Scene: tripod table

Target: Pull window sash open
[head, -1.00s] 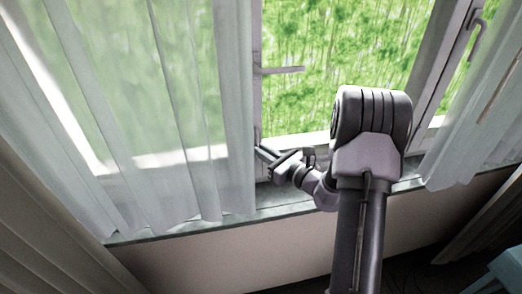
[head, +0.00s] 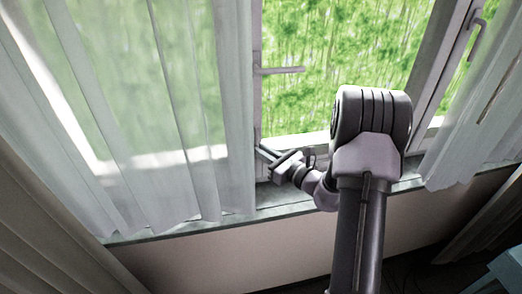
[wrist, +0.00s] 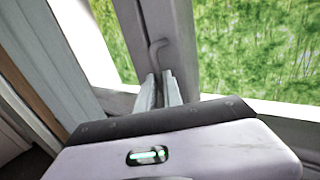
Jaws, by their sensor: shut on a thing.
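The window sash (head: 258,98) stands upright in the middle of the head view, with green foliage behind its glass. Its handle (head: 280,70) sticks out to the right from its left upright. My gripper (head: 261,150) is at the low part of this upright, well below the handle. In the wrist view my gripper (wrist: 160,86) has its fingers close together, shut on the sash's edge. The exact contact is hidden between the fingers.
A sheer white curtain (head: 180,110) hangs close on the left of my gripper, and another (head: 475,130) hangs at the right. The window sill (head: 215,222) runs below. A second window handle (head: 477,35) is at upper right. A light blue piece of furniture (head: 505,268) is at lower right.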

